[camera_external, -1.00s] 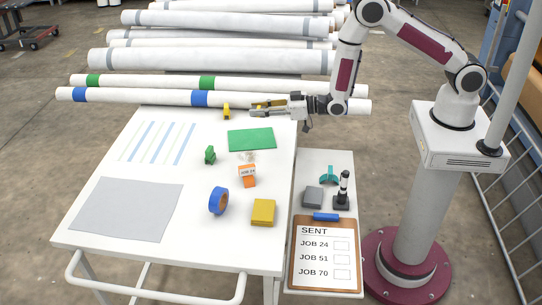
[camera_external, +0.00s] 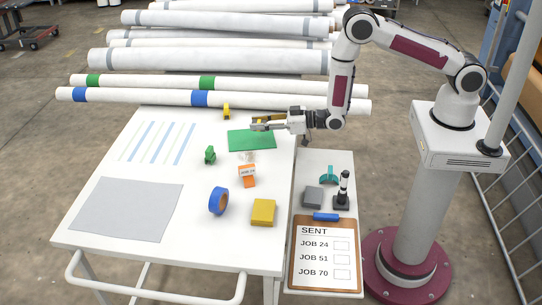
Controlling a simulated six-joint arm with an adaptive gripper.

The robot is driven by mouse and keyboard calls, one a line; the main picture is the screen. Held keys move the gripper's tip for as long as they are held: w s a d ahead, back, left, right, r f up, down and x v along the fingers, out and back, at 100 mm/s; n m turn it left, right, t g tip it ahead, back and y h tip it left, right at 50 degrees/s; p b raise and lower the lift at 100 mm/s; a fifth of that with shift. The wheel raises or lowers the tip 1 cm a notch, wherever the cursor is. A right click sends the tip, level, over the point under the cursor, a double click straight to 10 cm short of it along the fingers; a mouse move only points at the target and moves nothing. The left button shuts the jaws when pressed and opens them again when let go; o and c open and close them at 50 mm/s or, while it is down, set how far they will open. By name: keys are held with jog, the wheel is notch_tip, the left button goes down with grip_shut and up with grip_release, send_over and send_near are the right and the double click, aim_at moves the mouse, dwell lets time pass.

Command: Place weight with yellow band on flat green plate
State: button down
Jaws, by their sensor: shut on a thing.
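The flat green plate (camera_external: 252,141) lies on the white table towards its back right. My gripper (camera_external: 262,122) reaches in from the right, low over the plate's back edge, fingers pointing left. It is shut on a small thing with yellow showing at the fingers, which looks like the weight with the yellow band. The fingers hide most of it. I cannot tell whether it touches the plate.
A yellow piece (camera_external: 226,111) stands left of my gripper near the long rolls (camera_external: 150,97). In front are a green piece (camera_external: 210,155), an orange block (camera_external: 247,175), blue tape (camera_external: 218,201) and a yellow block (camera_external: 263,212). A grey sheet (camera_external: 125,209) lies front left.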

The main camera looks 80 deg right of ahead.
aim_at(260, 139)
jog(key=shift+f, duration=2)
jog(key=shift+f, duration=0.15)
jog(key=c, duration=1.6)
grip_release()
jog(key=shift+f, duration=0.1)
jog(key=shift+c, duration=0.2)
jog(key=shift+r, duration=0.2)
jog(key=shift+s+r, duration=0.3)
jog(key=shift+s, duration=1.7)
jog(key=shift+s+r, duration=0.25)
jog(key=shift+s, duration=1.7)
jog(key=shift+s+r, duration=0.3)
jog(key=shift+s, duration=1.7)
jog(key=shift+r, duration=0.1)
